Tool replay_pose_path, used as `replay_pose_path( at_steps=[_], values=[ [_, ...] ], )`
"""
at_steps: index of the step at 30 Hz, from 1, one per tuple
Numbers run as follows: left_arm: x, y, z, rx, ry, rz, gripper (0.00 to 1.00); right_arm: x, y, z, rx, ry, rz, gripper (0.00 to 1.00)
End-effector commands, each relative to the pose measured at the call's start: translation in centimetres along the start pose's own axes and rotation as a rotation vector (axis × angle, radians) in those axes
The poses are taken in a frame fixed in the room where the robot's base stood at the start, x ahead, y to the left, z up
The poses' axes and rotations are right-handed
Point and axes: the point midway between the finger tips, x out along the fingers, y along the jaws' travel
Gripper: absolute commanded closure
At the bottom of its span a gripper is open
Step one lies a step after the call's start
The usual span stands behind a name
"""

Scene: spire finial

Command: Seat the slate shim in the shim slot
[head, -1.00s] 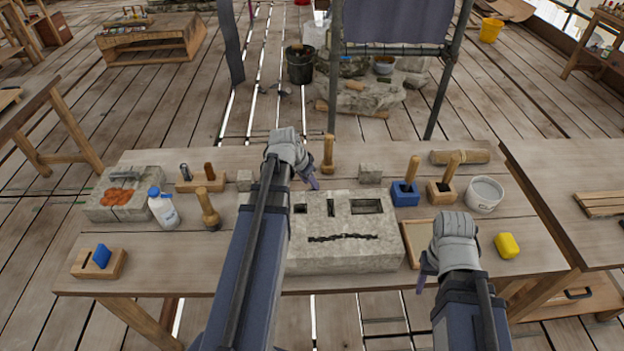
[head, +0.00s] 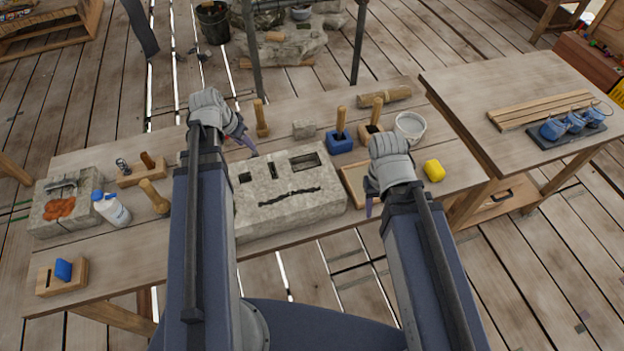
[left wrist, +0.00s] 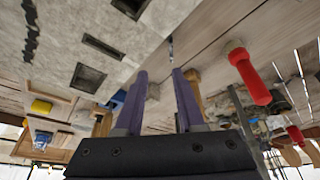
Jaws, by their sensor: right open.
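The grey stone block (head: 290,222) lies mid-table with a square pocket, a narrow slot (head: 278,172) and a wider rectangular pocket on top. These openings look empty and also show in the left wrist view (left wrist: 103,47). A flat blue piece (head: 64,269) leans in a wooden holder (head: 58,283) at the front left; I cannot tell if it is the slate shim. My left gripper (head: 247,146) is above the block's back-left edge; its purple fingers (left wrist: 160,75) stand apart and empty. My right gripper (head: 369,205) is open over the framed tray, right of the block.
A spray bottle (head: 110,209) and a stone slab with orange patches (head: 62,206) stand at the left. A blue tool block (head: 339,143), white bucket (head: 410,126) and yellow sponge (head: 434,170) are at the right. A red-handled tool (left wrist: 250,77) shows in the left wrist view.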

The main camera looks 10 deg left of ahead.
Motion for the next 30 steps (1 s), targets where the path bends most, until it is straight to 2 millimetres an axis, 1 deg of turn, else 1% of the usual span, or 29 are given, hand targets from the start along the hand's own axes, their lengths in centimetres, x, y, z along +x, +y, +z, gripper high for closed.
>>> replay_pose_path(
  at_steps=[1,2,3,5,6,8,9,11,12,15,18,21,24,27,29,30],
  values=[
    [0.3,2.2,-0.3,0.015,-0.021,0.014,0.62,0.0,0.0,0.0,0.000,0.000,0.000,0.50],
    [0.5,3.6,-0.4,0.021,-0.040,0.021,0.62,0.0,0.0,0.0,0.000,0.000,0.000,0.50],
    [0.8,5.8,-0.6,0.028,-0.068,0.031,0.62,0.0,0.0,0.0,0.000,0.000,0.000,0.50],
    [1.2,9.2,-0.6,0.040,-0.115,0.042,0.62,0.0,0.0,0.0,0.000,0.000,0.000,0.50],
    [1.3,11.5,-0.5,0.049,-0.149,0.045,0.62,0.0,0.0,0.0,0.000,0.000,0.000,0.50],
    [1.4,14.7,-0.1,0.058,-0.197,0.043,0.62,0.0,0.0,0.0,0.000,0.000,0.000,0.50],
    [1.4,16.8,0.3,0.065,-0.228,0.038,0.62,0.0,0.0,0.0,0.000,0.000,0.000,0.50],
    [1.4,19.6,0.9,0.075,-0.271,0.026,0.62,0.0,0.0,0.0,0.000,0.000,0.000,0.50],
    [1.3,21.3,1.4,0.081,-0.296,0.015,0.62,0.0,0.0,0.0,0.000,0.000,0.000,0.50],
    [0.9,24.8,2.7,0.092,-0.350,-0.017,0.62,0.0,0.0,0.0,0.000,0.000,0.000,0.50],
    [0.5,27.3,3.7,0.101,-0.385,-0.050,0.62,0.0,0.0,0.0,0.000,0.000,0.000,0.50],
    [0.2,28.9,4.5,0.104,-0.407,-0.075,0.62,0.0,0.0,0.0,0.000,0.000,0.000,0.50],
    [0.0,29.6,4.9,0.105,-0.417,-0.091,0.62,0.0,0.0,0.0,0.000,0.000,0.000,0.50],
    [-0.1,29.8,5.0,0.103,-0.421,-0.097,0.62,0.0,0.0,0.0,0.000,0.000,0.000,0.50],
    [-0.1,29.8,5.0,0.103,-0.421,-0.097,0.56,0.0,0.0,0.0,0.000,0.000,0.000,0.50],
    [-0.1,29.8,5.0,0.102,-0.421,-0.097,0.56,0.0,0.0,0.0,0.000,0.000,0.000,0.50]
  ],
)
